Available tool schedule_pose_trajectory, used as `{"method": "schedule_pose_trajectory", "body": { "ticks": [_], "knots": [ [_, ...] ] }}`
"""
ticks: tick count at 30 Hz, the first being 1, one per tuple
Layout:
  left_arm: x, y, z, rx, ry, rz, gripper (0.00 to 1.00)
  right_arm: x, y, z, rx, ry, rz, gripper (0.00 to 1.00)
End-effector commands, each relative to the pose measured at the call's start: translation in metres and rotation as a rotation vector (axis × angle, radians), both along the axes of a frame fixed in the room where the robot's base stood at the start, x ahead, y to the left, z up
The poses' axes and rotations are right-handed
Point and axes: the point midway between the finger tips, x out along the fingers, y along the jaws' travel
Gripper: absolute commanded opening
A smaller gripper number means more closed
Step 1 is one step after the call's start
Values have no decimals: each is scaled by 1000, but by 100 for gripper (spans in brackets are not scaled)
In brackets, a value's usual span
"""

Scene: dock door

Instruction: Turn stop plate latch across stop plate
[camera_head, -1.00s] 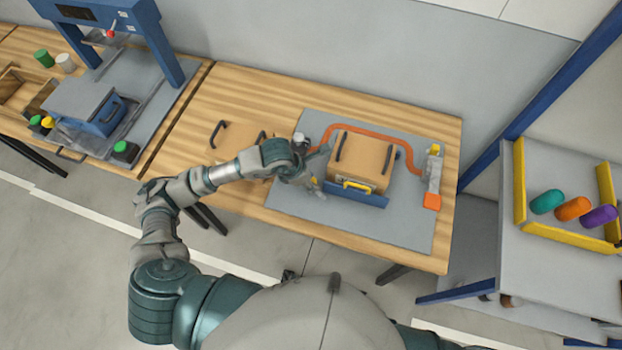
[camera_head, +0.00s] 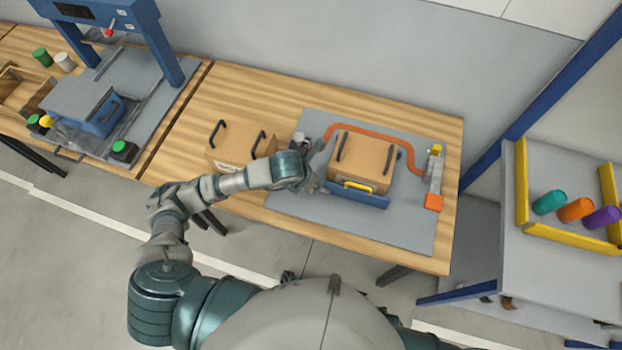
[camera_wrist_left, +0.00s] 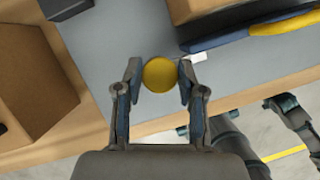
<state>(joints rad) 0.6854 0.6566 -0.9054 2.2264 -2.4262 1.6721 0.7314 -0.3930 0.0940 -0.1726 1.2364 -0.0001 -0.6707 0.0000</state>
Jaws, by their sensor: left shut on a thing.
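A blue stop plate (camera_head: 356,198) with a yellow bar (camera_head: 357,186) stands along the front of a cardboard box (camera_head: 362,158) on the grey mat. Both also show in the left wrist view, the plate (camera_wrist_left: 215,40) and the bar (camera_wrist_left: 285,22). My left gripper (camera_head: 318,184) is at the left end of the plate. In the left wrist view its fingers (camera_wrist_left: 160,78) are shut on a round yellow knob (camera_wrist_left: 159,74), apart from the plate's end. I cannot tell whether this knob belongs to the latch. My right gripper is out of view.
A second box (camera_head: 236,146) with black handles stands left of the mat (camera_head: 300,212). An orange curved strip (camera_head: 375,130) runs behind the first box to a grey fixture (camera_head: 435,172) at right. The mat's front is clear.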

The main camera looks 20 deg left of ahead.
Motion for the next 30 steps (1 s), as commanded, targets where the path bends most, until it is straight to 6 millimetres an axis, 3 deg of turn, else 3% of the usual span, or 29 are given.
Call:
{"method": "schedule_pose_trajectory", "body": {
  "ticks": [9,10,12,23,30],
  "knots": [
    [-3,1,-5,8,14,-1,4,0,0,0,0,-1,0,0],
    [-3,1,-5,8,14,-1,46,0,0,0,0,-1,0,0],
    [-3,0,-4,7,12,-1,62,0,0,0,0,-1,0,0],
    [-2,0,2,2,3,-2,62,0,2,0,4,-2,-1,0],
    [-16,6,43,1,0,-4,62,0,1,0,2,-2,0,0]
  ]
}}
